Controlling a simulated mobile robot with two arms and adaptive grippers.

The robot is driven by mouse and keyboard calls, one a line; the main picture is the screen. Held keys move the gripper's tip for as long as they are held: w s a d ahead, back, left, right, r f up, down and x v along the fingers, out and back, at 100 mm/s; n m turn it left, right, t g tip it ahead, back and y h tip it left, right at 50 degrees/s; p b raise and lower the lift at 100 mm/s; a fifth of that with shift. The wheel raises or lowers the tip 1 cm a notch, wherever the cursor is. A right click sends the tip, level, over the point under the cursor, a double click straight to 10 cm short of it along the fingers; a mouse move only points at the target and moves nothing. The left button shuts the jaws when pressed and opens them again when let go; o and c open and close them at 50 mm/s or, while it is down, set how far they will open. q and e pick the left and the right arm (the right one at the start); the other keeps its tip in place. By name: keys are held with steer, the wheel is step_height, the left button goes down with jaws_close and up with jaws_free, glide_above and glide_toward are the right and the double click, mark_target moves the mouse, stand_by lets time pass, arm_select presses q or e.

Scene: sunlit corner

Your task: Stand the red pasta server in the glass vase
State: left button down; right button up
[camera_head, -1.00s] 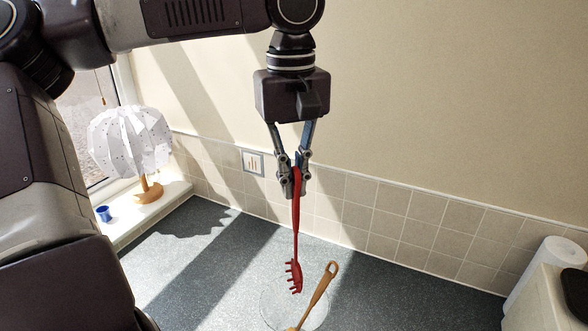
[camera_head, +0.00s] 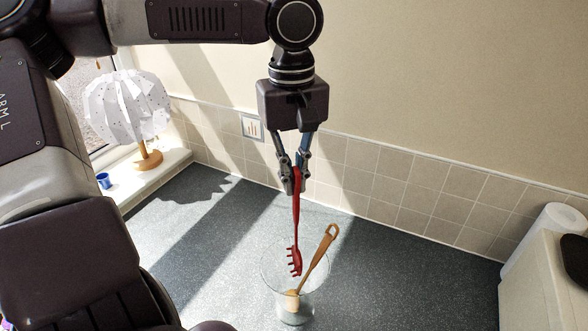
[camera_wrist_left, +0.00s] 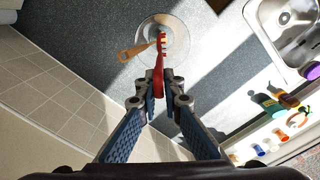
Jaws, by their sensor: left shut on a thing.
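My left gripper (camera_head: 292,184) is shut on the upper end of the red pasta server (camera_head: 296,215). The server hangs nearly upright with its toothed head down. The head appears at the mouth of the glass vase (camera_head: 293,309), overlapping its rim in the head view; how deep it sits is hard to tell. A wooden utensil (camera_head: 319,258) leans in the vase, its looped handle out to the right. In the left wrist view the gripper (camera_wrist_left: 159,98) holds the server (camera_wrist_left: 160,62) over the vase (camera_wrist_left: 180,38), the wooden utensil (camera_wrist_left: 132,52) beside it. My right gripper is not in view.
A white lamp (camera_head: 128,108) and a blue cup (camera_head: 103,180) stand on the windowsill at left. A paper roll (camera_head: 548,232) and pale cabinet stand at right. The wrist view shows a sink (camera_wrist_left: 288,30) and several bottles. The dark counter around the vase is clear.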

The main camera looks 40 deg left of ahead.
arm_select(q)
step_height(320, 180, down, 2)
steer(key=shift+f+b, duration=0.15)
steer(key=shift+b, duration=0.2)
step_height(320, 180, down, 6)
steer(key=b, duration=0.2)
steer(key=shift+f, duration=0.15)
stand_by(0.4)
